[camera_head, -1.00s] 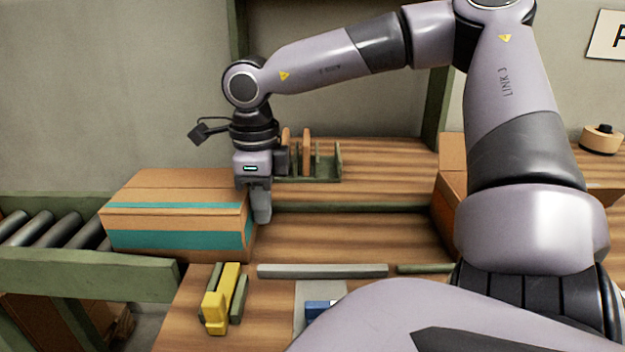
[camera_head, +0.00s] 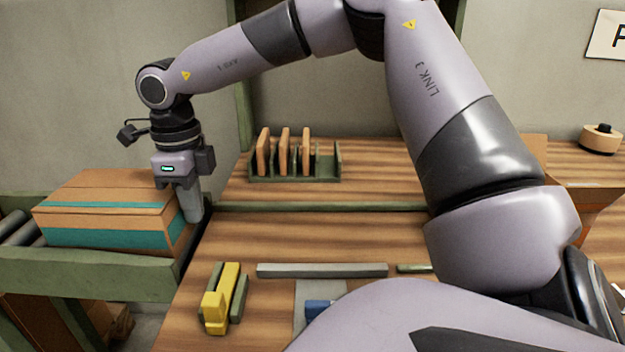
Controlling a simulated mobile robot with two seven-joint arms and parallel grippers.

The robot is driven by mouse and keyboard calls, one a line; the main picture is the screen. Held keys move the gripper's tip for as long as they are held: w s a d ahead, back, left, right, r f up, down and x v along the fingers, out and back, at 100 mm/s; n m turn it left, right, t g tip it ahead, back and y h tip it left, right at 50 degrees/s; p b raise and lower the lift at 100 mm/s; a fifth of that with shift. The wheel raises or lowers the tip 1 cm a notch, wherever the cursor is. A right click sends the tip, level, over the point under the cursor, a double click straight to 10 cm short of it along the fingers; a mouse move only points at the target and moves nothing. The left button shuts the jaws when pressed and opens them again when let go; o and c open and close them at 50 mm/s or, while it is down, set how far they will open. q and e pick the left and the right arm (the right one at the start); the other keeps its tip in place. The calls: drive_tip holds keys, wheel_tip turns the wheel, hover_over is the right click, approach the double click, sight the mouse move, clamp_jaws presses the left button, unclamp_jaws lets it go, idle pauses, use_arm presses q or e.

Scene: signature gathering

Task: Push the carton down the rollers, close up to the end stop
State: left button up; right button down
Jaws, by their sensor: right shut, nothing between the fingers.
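The carton (camera_head: 110,215), brown with teal bands, sits on the rollers (camera_head: 22,230) at the left, near the table's edge. Only a few rollers show, to the carton's left. My right gripper (camera_head: 192,216) is shut and empty, pointing down. Its fingers are at the carton's right end and appear to touch it. The end stop cannot be made out in this view. My left gripper is not in view.
A green rail (camera_head: 90,274) runs along the rollers' near side. On the wooden table (camera_head: 330,238) stand a green rack (camera_head: 295,178) with several brown boards and a yellow tool (camera_head: 221,300) in a holder. A tape roll (camera_head: 601,138) lies at the far right.

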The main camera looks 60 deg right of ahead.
sight(146, 189)
drive_tip(key=w+a+p, duration=0.2)
drive_tip(key=w, duration=0.1)
drive_tip(key=w+a+p, duration=0.1)
drive_tip(key=shift+w+a+r, duration=0.1)
drive_tip(key=shift+w+r, duration=0.05)
drive_tip(key=shift+w, duration=0.2)
drive_tip(key=shift+w+a+p, duration=0.3)
drive_tip(key=shift+w+p, duration=0.2)
drive_tip(key=shift+w, duration=0.1)
